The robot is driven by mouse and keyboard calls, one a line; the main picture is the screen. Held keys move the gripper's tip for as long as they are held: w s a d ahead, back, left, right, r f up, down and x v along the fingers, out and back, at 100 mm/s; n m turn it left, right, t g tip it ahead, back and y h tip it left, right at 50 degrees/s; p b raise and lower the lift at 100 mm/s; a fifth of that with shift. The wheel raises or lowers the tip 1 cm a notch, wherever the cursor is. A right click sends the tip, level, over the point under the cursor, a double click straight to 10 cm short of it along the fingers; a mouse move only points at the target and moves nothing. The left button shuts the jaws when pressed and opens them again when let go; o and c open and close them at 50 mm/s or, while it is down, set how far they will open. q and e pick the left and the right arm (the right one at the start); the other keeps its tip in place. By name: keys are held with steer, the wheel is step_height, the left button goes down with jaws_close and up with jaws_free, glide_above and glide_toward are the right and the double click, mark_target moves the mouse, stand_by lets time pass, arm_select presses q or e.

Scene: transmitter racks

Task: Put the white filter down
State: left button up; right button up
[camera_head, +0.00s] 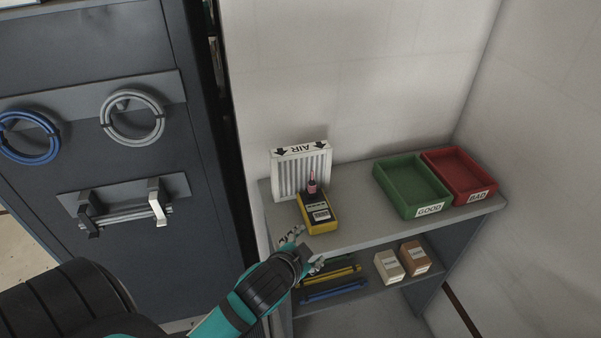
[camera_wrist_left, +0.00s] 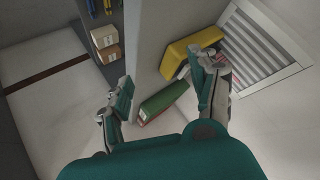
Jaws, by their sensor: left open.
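The white filter (camera_head: 302,172) stands upright at the back left of the grey shelf's top, against the wall, with a label reading AIR and arrows on its upper edge. Its pleated face also shows in the left wrist view (camera_wrist_left: 262,45). My left gripper (camera_head: 305,250) is open and empty at the front left edge of the shelf top, in front of the filter and apart from it. Its two spread fingers show in the left wrist view (camera_wrist_left: 165,100). My right gripper is not in view.
A yellow device (camera_head: 318,213) with a pink-tipped piece stands right before the filter. A green GOOD tray (camera_head: 412,186) and a red BAD tray (camera_head: 461,175) sit to the right. Small boxes (camera_head: 389,266) are on the lower shelf. A dark cabinet (camera_head: 95,160) stands left. The shelf top's middle is clear.

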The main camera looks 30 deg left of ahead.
arm_select(q)
steer(key=w+d+r+m+t+h, duration=0.25)
steer(key=w+r+m+t, duration=0.6)
steer(key=w+r, duration=0.65)
steer(key=d+r+m+t+h, duration=0.1)
steer(key=d+r+m+h, duration=0.4)
steer(key=r+m+h, duration=0.6)
steer(key=m+g+y, duration=0.9)
steer(key=m+g, duration=0.8)
steer(key=m, duration=0.3)
glide_toward(300, 149)
steer(key=p+x, duration=0.3)
steer(key=x, duration=0.2)
steer(key=shift+w, duration=0.15)
steer(key=p+x, duration=0.3)
steer(key=x, duration=0.2)
steer(key=shift+f, duration=0.25)
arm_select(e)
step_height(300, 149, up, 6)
